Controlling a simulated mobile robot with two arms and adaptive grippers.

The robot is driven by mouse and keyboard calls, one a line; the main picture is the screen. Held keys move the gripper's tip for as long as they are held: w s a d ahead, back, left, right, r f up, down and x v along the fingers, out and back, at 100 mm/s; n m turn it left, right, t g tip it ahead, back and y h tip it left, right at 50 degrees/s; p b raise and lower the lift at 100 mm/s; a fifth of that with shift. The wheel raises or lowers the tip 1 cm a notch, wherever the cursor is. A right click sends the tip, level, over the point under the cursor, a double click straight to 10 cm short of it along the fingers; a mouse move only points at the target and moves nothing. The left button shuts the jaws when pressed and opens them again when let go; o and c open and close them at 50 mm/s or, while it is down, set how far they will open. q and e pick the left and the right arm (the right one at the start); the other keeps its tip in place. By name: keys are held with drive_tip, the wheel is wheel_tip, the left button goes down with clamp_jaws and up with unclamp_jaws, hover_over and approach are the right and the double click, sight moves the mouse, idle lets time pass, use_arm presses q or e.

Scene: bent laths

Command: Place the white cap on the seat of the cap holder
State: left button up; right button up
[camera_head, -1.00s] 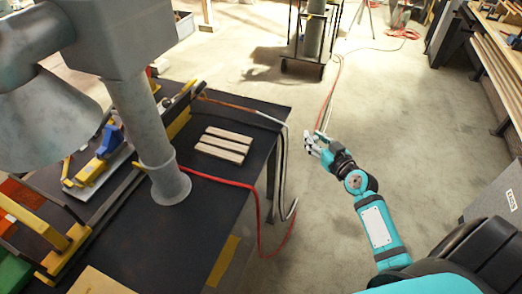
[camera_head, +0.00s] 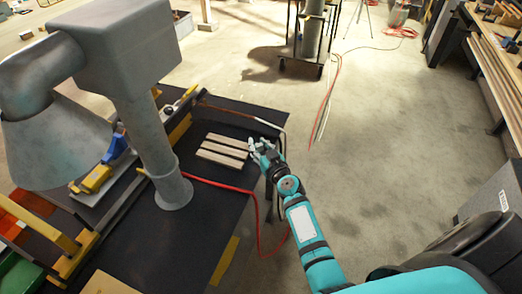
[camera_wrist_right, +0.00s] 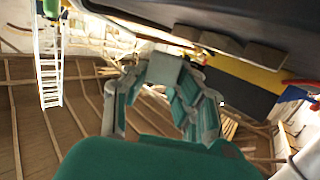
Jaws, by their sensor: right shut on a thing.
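My right gripper (camera_head: 257,149) is in the head view, beside the right ends of the pale laths at the table's right edge. In the right wrist view its fingers (camera_wrist_right: 160,92) close around a small pale grey-white piece (camera_wrist_right: 163,68), which looks like the white cap; its full shape is hidden. I cannot pick out the cap holder or its seat for certain in either view. My left gripper is not in view.
Three pale laths (camera_head: 221,149) lie side by side on the dark table (camera_head: 225,190). A large grey lamp-like column (camera_head: 150,140) stands left of them. A red cable (camera_head: 225,185) crosses the table and hangs over its right edge. Bare floor (camera_head: 390,150) lies to the right.

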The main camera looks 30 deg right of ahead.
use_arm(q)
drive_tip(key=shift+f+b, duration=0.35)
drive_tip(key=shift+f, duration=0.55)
use_arm(e)
drive_tip(key=shift+s+d+f, duration=0.1)
drive_tip(key=shift+d+f, duration=0.05)
drive_tip(key=shift+f, duration=0.6)
drive_tip(key=shift+d+f, duration=0.15)
drive_tip(key=shift+f, duration=0.6)
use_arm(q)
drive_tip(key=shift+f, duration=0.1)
use_arm(e)
drive_tip(key=o, duration=0.9)
drive_tip(key=shift+f, duration=0.1)
drive_tip(key=shift+c, duration=0.2)
use_arm(q)
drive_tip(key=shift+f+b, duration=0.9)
drive_tip(key=shift+b, duration=0.1)
use_arm(e)
drive_tip(key=s+a+r, duration=0.1)
drive_tip(key=s+r, duration=0.1)
drive_tip(key=s, duration=1.5)
drive_tip(key=shift+a+r, duration=0.2)
drive_tip(key=shift+r, duration=0.05)
drive_tip(key=shift+s+f, duration=0.1)
